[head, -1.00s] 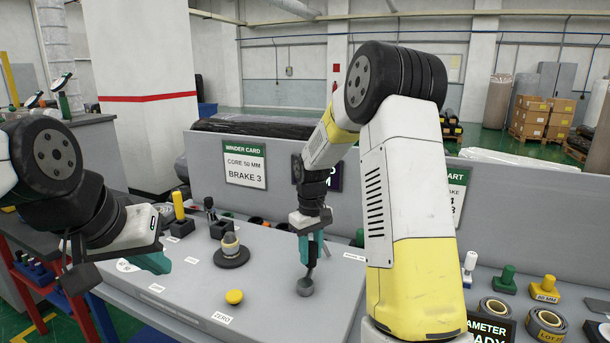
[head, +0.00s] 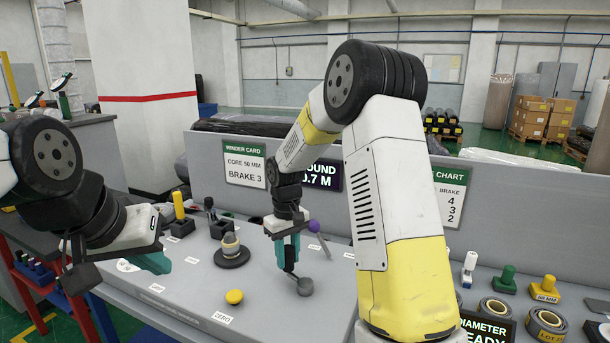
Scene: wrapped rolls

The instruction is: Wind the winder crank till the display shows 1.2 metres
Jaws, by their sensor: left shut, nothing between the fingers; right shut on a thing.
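The wound-length display (head: 327,176) is on the grey panel behind the bench. My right arm hides its left part; the visible figures read ".7 M", apparently 0.7 M. The crank's round grey hub (head: 305,287) is on the bench top, with a short arm going up-left to my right gripper (head: 290,268). My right gripper points down and is shut on the crank's handle, which its fingers mostly hide. My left gripper (head: 158,262) is shut and empty, above the bench's left part, away from the crank.
A purple-knobbed lever (head: 315,226) stands just behind the crank. A yellow button (head: 234,297) and a spindle with a wound core (head: 231,248) are to its left. The winder card (head: 245,164) reads core 50 mm, brake 3. Several rolls and coloured plugs lie at the right.

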